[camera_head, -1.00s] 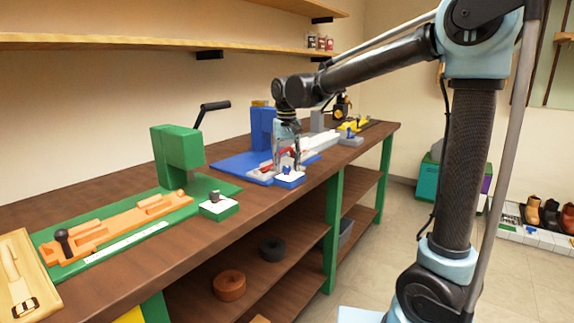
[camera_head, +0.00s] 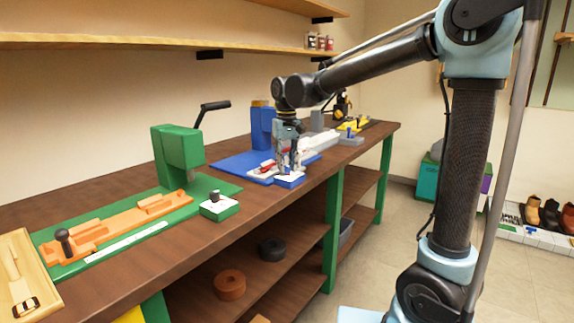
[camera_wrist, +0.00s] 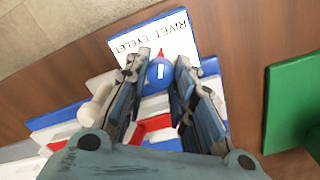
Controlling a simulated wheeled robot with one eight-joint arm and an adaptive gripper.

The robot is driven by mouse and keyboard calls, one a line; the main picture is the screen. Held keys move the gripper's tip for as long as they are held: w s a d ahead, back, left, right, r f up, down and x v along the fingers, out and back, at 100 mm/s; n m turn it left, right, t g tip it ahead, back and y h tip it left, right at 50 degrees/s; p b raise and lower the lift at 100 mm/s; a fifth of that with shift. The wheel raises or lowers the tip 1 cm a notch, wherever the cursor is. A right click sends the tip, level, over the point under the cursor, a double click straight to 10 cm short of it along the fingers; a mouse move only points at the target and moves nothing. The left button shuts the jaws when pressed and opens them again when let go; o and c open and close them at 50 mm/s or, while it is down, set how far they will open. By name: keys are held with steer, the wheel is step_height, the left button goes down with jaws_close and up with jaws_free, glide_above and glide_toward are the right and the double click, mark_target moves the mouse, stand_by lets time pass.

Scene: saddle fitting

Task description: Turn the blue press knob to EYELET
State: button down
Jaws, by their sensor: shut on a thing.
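The blue knob (camera_wrist: 158,73) stands on a blue box with a white label plate (camera_wrist: 175,38); the box (camera_head: 290,181) is at the bench's front edge in the head view. The label reads RIVET and EYELET, upside down in the wrist view, EYELET at the left. A small red pointer shows beside the knob, roughly between the two words. The knob has a white mark. My gripper (camera_wrist: 163,66) is shut on the knob from above, a finger on each side. It also shows in the head view (camera_head: 288,166), where the fingers hide the knob.
The blue press (camera_head: 262,125) stands behind on its blue base. A green press (camera_head: 178,150) with an orange fixture and its own knob box (camera_head: 219,208) is to the left. A yellow station (camera_head: 352,127) is at the far right. A red-handled part lies near the gripper.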

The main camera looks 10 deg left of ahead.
steer(key=n, duration=0.6)
steer(key=shift+w+d, duration=0.1)
steer(key=n, duration=0.5)
steer(key=shift+n, duration=0.4)
steer(key=shift+w, duration=0.1)
steer(key=c, duration=1.3)
jaws_free()
steer(key=shift+c, duration=0.2)
steer(key=shift+r, duration=0.2)
step_height(320, 180, up, 12)
steer(key=shift+f, duration=0.2)
